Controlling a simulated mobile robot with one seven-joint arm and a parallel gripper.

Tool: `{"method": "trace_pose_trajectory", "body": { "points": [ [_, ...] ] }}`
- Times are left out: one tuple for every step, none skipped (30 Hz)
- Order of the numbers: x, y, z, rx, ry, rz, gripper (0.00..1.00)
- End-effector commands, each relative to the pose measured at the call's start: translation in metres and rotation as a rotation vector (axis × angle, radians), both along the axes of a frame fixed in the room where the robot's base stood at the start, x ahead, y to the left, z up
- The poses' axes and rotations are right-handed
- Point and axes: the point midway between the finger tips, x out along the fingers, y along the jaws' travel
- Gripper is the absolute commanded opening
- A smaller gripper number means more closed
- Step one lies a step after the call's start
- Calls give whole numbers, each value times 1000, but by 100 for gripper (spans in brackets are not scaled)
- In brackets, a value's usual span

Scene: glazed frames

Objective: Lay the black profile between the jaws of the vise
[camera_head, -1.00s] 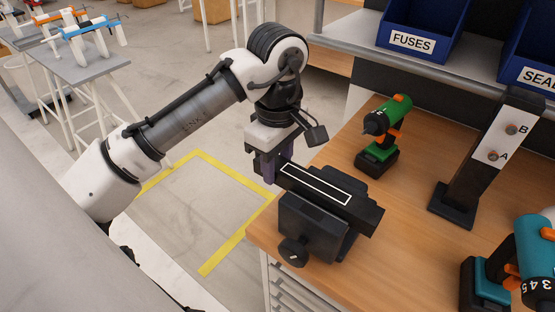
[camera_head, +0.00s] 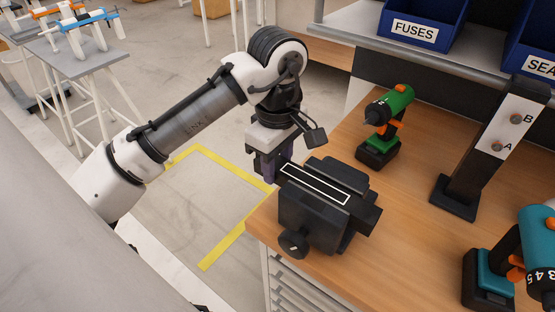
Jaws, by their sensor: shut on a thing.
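The black vise (camera_head: 310,222) stands at the near left corner of the wooden bench, with its round knob (camera_head: 293,243) facing me. Its rear jaw (camera_head: 343,173) shows behind a long white-outlined strip along the top. The black profile (camera_head: 369,217) lies low along the vise, and its right end sticks out past the jaws. Its middle is hard to tell from the black vise, so I cannot tell how deep it sits. My gripper (camera_head: 271,168) points down at the left side of the vise, shut on the profile's left end. The grip itself is partly hidden.
A green drill (camera_head: 388,120) stands behind the vise, and a teal drill (camera_head: 520,255) at the near right. A black stand (camera_head: 465,185) with a white panel marked A and B is to the right. Blue bins (camera_head: 425,25) sit on the shelf above.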

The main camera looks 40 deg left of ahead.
Motion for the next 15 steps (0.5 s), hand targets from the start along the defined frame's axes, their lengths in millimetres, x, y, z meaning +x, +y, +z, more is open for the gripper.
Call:
{"method": "trace_pose_trajectory", "body": {
  "points": [
    [0, 0, -2, -1, 0, 0, 5],
    [0, 0, -3, -1, 0, 0, 5],
    [0, 0, -4, -1, 0, 0, 5],
    [0, 0, -4, -1, 0, 0, 5],
    [0, 0, -5, -1, 0, 0, 5],
    [0, 0, -6, -1, 0, 0, 5],
    [0, 0, -7, -1, 0, 0, 5],
    [0, 0, -8, -1, 0, 0, 5],
    [0, 0, -9, -1, 0, 0, 5],
    [0, 0, -9, -1, 0, 0, 5],
    [0, 0, -10, -1, 0, 0, 5],
    [0, 0, -11, -1, 0, 0, 5],
    [0, 0, -10, -1, -1, 0, 39],
    [0, 0, -10, -1, 0, 0, 43],
    [0, 0, -10, 0, 0, 0, 48]
  ]
}}
